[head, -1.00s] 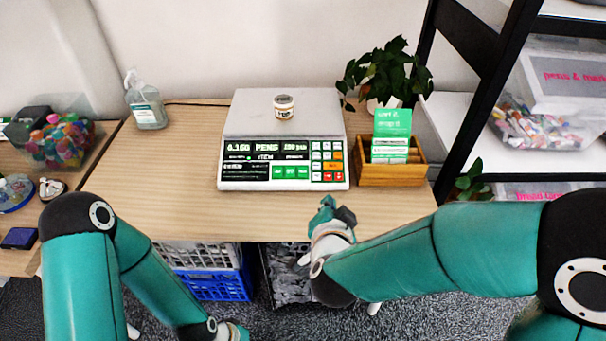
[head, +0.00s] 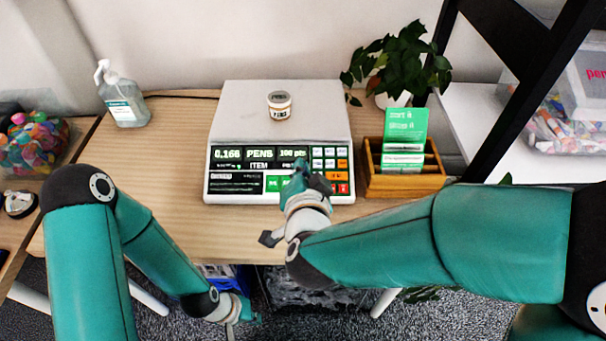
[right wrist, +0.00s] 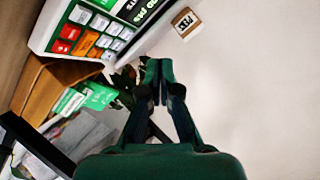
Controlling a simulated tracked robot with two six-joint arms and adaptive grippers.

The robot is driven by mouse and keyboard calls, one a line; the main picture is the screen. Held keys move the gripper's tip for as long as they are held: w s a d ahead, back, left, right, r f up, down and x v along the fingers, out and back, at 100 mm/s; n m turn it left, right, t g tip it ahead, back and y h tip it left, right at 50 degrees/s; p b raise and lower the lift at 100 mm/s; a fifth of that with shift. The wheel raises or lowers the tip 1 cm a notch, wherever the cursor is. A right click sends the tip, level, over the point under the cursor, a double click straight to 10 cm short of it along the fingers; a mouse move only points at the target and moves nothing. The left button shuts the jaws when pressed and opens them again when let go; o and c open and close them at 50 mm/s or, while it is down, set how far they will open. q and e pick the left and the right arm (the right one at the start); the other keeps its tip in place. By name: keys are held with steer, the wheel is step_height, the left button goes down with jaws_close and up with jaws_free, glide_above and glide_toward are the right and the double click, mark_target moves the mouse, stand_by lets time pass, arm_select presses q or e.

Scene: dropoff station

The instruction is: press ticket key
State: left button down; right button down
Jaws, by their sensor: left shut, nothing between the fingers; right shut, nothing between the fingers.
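The white counter scale (head: 232,118) stands on the wooden table, with a lit display (head: 262,154) and a key panel on its front. The panel has white, orange and red keys (head: 330,163) at right and green keys (head: 273,184) beside them. The labels are too small to tell which is the ticket key. My right gripper (head: 306,170) is shut and empty in front of the panel, hiding some green keys; contact cannot be told. Its closed fingertips (right wrist: 160,80) and the keypad (right wrist: 90,38) show in the right wrist view. My left gripper (head: 243,314) is low before the table, shut and empty.
A small jar (head: 279,105) sits on the scale's platter. A wooden box (head: 405,184) with green cards stands right of the scale, a plant (head: 400,65) behind it. A sanitizer bottle (head: 124,104) stands at the back left.

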steer(key=shift+w+d+f, duration=0.1)
steer(key=shift+d+f, duration=0.05)
steer(key=w+f+b, duration=0.1)
steer(key=f+b, duration=0.1)
steer(key=w+f+b, duration=0.1)
steer(key=f+b, duration=0.3)
steer(key=f, duration=0.1)
steer(key=shift+w, duration=0.4)
steer(key=shift+w+f+b, duration=0.3)
steer(key=shift+f+b, duration=0.1)
stand_by(0.8)
steer(key=shift+w+f+b, duration=0.15)
steer(key=shift+f+b, duration=0.2)
